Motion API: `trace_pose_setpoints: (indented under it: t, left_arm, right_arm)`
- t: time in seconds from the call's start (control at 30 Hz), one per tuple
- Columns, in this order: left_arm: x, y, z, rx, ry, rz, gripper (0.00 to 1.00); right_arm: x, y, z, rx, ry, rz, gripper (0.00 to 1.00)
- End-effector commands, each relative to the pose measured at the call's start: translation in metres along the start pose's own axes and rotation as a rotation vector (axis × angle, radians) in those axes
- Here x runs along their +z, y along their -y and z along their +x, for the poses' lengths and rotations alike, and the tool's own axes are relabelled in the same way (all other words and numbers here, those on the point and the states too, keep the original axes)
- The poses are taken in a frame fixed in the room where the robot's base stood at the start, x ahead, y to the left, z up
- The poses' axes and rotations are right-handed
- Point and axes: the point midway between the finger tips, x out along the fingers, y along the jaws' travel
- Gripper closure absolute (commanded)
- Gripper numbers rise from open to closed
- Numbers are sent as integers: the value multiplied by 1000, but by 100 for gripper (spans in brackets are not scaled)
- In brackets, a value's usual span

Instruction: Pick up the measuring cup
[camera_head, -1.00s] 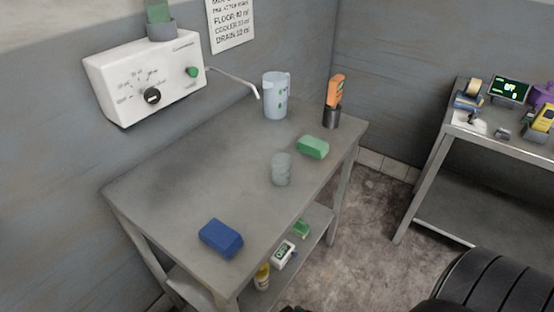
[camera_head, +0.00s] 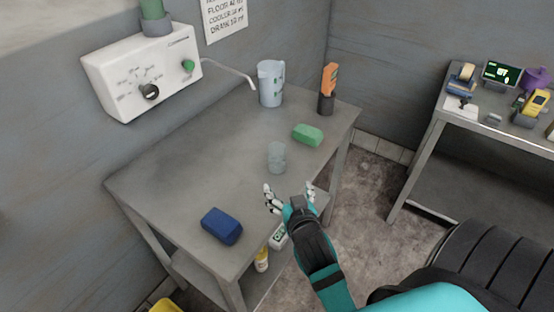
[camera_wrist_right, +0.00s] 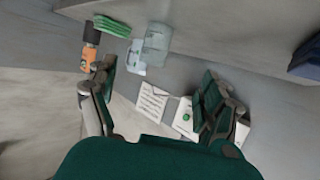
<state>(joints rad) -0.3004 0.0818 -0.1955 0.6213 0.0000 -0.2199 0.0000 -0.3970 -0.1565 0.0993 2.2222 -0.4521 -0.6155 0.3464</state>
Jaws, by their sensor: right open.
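A small clear cup with faint markings (camera_head: 277,157) stands upright on the grey metal table (camera_head: 165,165). A larger clear jug with a handle and green marks (camera_head: 271,83) stands behind it near the wall. I cannot tell for certain which is the measuring cup. In the right wrist view the small cup (camera_wrist_right: 158,40) and jug (camera_wrist_right: 138,57) appear beyond the fingers. My right gripper (camera_head: 290,189) is open and empty at the table's front edge, short of the small cup and apart from it. My left gripper is not in view.
A green sponge (camera_head: 308,134) and an orange tool in a dark holder (camera_head: 327,90) stand right of the cup. A wall dispenser (camera_head: 145,80) has a spout (camera_head: 232,72) over the table. The table's left middle is clear.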

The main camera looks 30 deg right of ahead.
Motion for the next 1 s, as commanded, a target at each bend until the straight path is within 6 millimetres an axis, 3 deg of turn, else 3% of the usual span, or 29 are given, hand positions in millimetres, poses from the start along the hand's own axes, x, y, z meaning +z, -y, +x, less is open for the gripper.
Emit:
trace_pose_setpoints:
  t: [0.17,0.6,1.0]
  left_arm:
    - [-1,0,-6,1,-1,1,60]
    - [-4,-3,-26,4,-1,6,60]
    - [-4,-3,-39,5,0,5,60]
  right_arm:
    - [-12,-1,18,7,-48,10,17]
    - [-15,-2,108,6,-44,11,17]
    - [-19,-5,144,7,-43,11,17]
